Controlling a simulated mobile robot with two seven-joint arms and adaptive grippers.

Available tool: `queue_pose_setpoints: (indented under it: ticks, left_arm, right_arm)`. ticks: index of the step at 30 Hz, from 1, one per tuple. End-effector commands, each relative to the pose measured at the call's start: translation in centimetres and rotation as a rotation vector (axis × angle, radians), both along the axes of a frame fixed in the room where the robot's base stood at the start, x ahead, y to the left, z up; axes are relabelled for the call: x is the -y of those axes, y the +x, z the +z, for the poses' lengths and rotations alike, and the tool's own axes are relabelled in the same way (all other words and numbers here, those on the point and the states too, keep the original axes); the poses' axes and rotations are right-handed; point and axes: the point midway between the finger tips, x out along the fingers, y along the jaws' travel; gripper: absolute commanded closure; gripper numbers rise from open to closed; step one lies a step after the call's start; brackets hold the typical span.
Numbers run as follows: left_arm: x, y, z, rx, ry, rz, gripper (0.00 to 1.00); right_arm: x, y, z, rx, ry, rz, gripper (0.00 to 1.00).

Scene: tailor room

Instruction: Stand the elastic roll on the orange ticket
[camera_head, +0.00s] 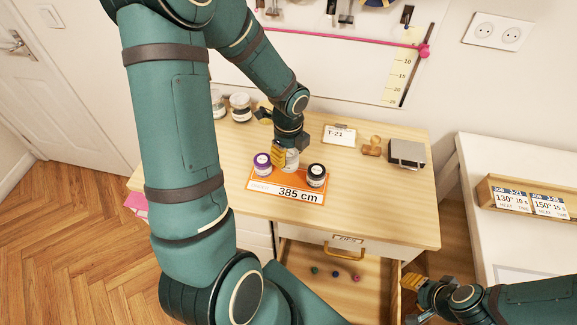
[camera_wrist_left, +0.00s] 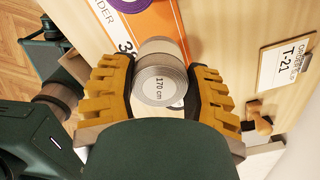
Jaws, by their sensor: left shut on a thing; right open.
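The orange ticket (camera_head: 262,188), printed "385 cm", lies flat on the wooden table; part of it shows in the wrist view (camera_wrist_left: 120,35). My left gripper (camera_head: 287,158) is shut on a pale grey roll (camera_wrist_left: 160,88) labelled "170 cm", which sits between the yellow finger pads at the ticket's back edge. In the head view the roll (camera_head: 292,160) is partly hidden; I cannot tell whether it touches the ticket. A purple roll (camera_head: 262,164) stands on the ticket's left and a black roll (camera_head: 317,175) on its right. My right gripper (camera_head: 412,284) is open and empty, low at right.
A T-21 card (camera_head: 339,135), a wooden stamp (camera_head: 372,146) and a grey box (camera_head: 407,153) stand at the back right. An open drawer (camera_head: 310,291) below holds several small coloured items. The table's front right is clear.

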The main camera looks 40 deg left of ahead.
Motion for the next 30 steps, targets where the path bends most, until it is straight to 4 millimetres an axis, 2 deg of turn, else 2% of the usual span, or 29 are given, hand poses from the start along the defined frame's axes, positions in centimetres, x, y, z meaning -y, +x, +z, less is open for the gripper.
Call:
queue_pose_setpoints:
  ticks: [1, 8, 14, 26, 27, 29, 30]
  left_arm:
    - [0.1, 0.0, -0.8, -0.001, -0.001, 0.000, 0.81]
    - [0.0, 0.0, -2.4, -0.001, 0.000, -0.001, 0.81]
    - [0.0, 0.0, -5.0, -0.001, 0.000, 0.000, 0.81]
    - [0.0, 0.0, -5.5, 0.001, 0.000, 0.001, 0.81]
    - [0.0, 0.0, -5.5, 0.001, 0.000, 0.001, 0.39]
    - [0.0, 0.0, -5.4, 0.001, 0.000, 0.001, 0.19]
    - [0.0, 0.0, -5.4, 0.001, 0.000, 0.001, 0.19]
  right_arm:
    - [0.0, 0.0, -0.3, 0.000, 0.000, 0.000, 0.60]
    - [0.0, 0.0, -0.6, 0.001, -0.001, 0.000, 0.60]
    - [-0.1, -0.1, -1.3, -0.002, -0.001, 0.003, 0.60]
    - [-0.1, -0.2, -1.5, -0.005, -0.001, 0.005, 0.60]
    - [-0.1, -0.2, -1.5, -0.006, 0.000, 0.005, 0.60]
    - [-0.1, -0.2, -1.5, -0.006, 0.000, 0.005, 0.60]
    - [-0.1, -0.2, -1.5, -0.006, 0.000, 0.005, 0.60]
